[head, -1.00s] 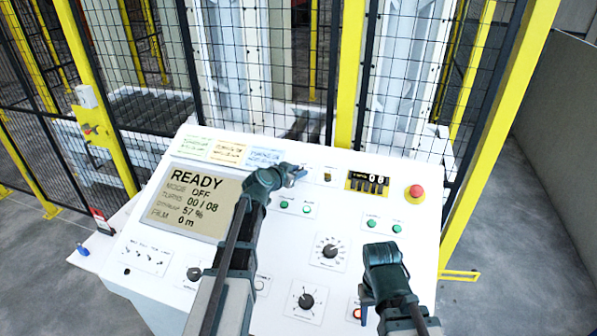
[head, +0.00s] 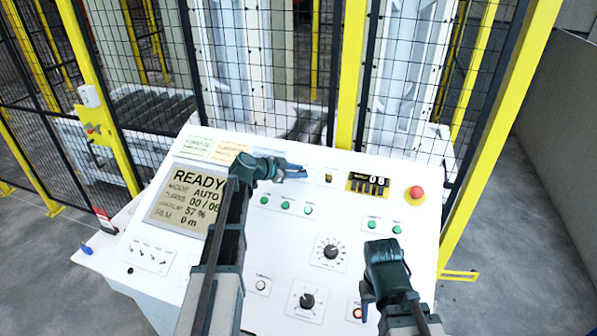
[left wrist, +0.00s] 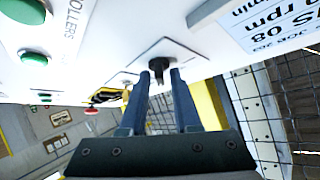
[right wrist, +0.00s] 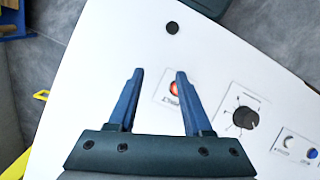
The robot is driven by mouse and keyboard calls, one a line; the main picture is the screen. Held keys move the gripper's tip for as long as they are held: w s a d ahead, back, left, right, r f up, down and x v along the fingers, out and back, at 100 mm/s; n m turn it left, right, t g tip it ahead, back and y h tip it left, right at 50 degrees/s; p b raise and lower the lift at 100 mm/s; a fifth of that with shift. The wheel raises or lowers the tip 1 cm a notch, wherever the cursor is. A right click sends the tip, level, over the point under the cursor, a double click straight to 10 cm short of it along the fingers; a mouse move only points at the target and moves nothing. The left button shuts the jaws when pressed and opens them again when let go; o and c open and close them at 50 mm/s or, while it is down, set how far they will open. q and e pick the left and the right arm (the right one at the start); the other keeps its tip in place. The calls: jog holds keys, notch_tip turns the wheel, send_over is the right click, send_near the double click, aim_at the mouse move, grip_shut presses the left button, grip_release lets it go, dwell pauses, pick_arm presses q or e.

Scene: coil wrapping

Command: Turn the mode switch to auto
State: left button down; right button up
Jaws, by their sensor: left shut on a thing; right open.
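The mode switch is a small black knob (left wrist: 158,67) on a square plate, seen in the left wrist view. My left gripper (left wrist: 161,76) is shut on it, one blue finger on each side. In the head view my left gripper (head: 303,172) is at the panel's upper middle and covers the switch. The display (head: 186,200) reads READY, MODE AUTO. My right gripper (right wrist: 159,74) is open and empty over the panel's lower right. It also shows in the head view (head: 366,298).
The sloped white panel (head: 345,215) carries several green buttons, two dials (head: 331,252), a counter (head: 367,183) and a red emergency button (head: 415,194). Label cards (head: 233,151) lie along its top left. A mesh fence with yellow posts (head: 350,75) stands behind.

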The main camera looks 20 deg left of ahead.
dwell(0.3)
pick_arm(q)
jog(key=c, duration=0.9)
grip_release()
jog(key=p+v, duration=0.6)
jog(key=v, duration=0.7)
jog(key=shift+s+a, duration=0.25)
jog(key=shift+s, duration=0.05)
pick_arm(e)
notch_tip(320, 180, up, 6)
jog(key=shift+r, duration=0.2)
pick_arm(q)
jog(key=shift+s, duration=0.1)
pick_arm(e)
jog(key=shift+s, duration=0.15)
